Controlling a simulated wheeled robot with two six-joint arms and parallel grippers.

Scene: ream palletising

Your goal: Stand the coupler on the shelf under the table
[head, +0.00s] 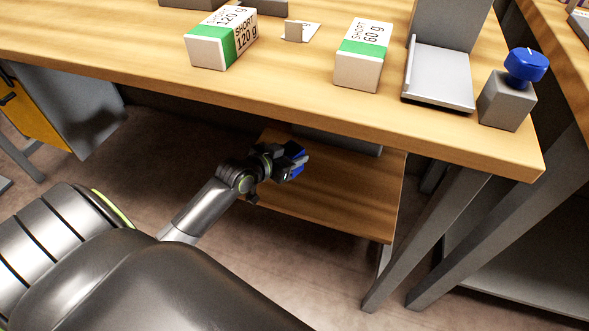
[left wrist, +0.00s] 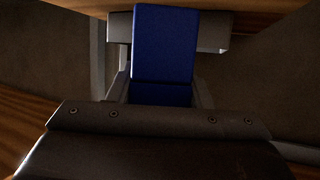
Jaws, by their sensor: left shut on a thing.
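My left gripper (head: 292,165) reaches in under the front edge of the table (head: 300,95), above the wooden shelf (head: 340,200). It is shut on a blue thing, which I take to be the coupler (head: 297,154). In the left wrist view the coupler (left wrist: 165,45) is a blue block between the two fingers. Whether its underside touches the shelf cannot be told. My right gripper is not in view.
On the table stand two green and white reams, one marked 120 g (head: 222,38) and one marked 60 g (head: 362,55). A grey metal stand (head: 440,75) and a grey block with a blue knob (head: 507,100) are at the right. Grey table legs (head: 425,240) flank the shelf's right side.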

